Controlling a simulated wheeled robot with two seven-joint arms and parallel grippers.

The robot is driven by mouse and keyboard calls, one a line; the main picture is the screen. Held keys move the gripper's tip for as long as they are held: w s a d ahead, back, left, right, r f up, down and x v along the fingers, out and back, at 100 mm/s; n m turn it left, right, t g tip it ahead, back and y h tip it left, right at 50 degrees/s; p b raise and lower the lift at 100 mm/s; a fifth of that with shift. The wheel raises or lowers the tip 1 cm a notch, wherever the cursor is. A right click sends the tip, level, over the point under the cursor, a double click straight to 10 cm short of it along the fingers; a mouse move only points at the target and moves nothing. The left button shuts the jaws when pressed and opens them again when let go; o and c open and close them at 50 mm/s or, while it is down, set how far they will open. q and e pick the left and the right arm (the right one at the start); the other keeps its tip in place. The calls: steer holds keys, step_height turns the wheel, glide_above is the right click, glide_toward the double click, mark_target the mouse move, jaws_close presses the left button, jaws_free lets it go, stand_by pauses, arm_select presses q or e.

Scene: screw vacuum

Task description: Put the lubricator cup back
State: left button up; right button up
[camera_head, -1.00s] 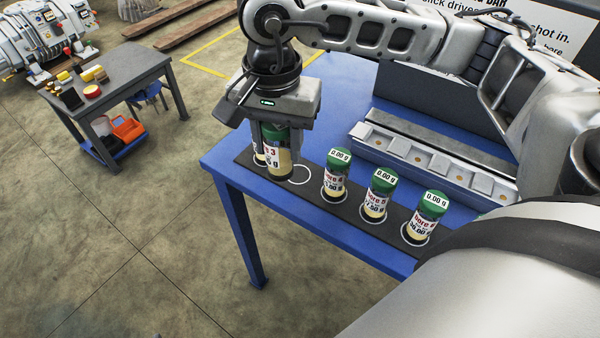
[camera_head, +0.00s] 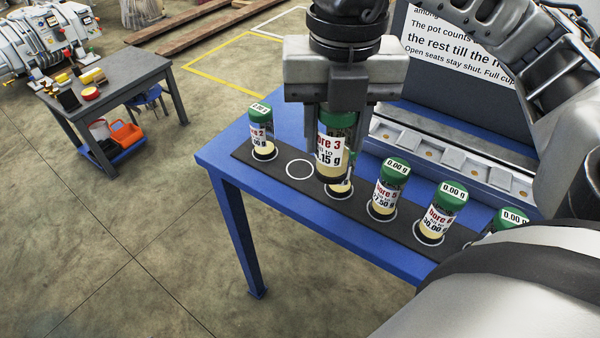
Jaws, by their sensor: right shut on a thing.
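My right gripper (camera_head: 342,120) is shut on the Bore 3 lubricator cup (camera_head: 332,148), a clear cup with a green cap, yellow contents and a white label in red and black print. It holds the cup upright, apparently above the dark strip (camera_head: 237,152) on the blue table. An empty white ring (camera_head: 299,169) on the strip lies left of the held cup. The Bore 2 cup (camera_head: 262,132) stands left of that ring. Another cup (camera_head: 341,188) stands in its ring, mostly hidden behind the held one. My left gripper is not in view.
More green-capped cups (camera_head: 388,188) (camera_head: 441,212) stand on the strip to the right; the rightmost (camera_head: 508,217) is partly hidden by my arm. A grey block row (camera_head: 425,152) and a sign (camera_head: 460,45) stand behind. A side table (camera_head: 125,75) is at the left.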

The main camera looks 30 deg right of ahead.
steer(key=m, duration=0.3)
steer(key=shift+s+d, duration=0.25)
steer(key=shift+s, duration=0.15)
steer(key=shift+m, duration=0.3)
steer(key=w+d+f, duration=0.1)
steer(key=w+f, duration=0.3)
steer(key=w+d+f, duration=0.1)
steer(key=w+f, duration=0.3)
steer(key=w, duration=0.1)
steer(key=w+d+f, duration=0.1)
steer(key=w+f, duration=0.3)
steer(key=shift+w+d+f, duration=0.1)
steer(key=shift+w+d, duration=0.05)
steer(key=shift+w, duration=0.05)
steer(key=shift+f, duration=0.35)
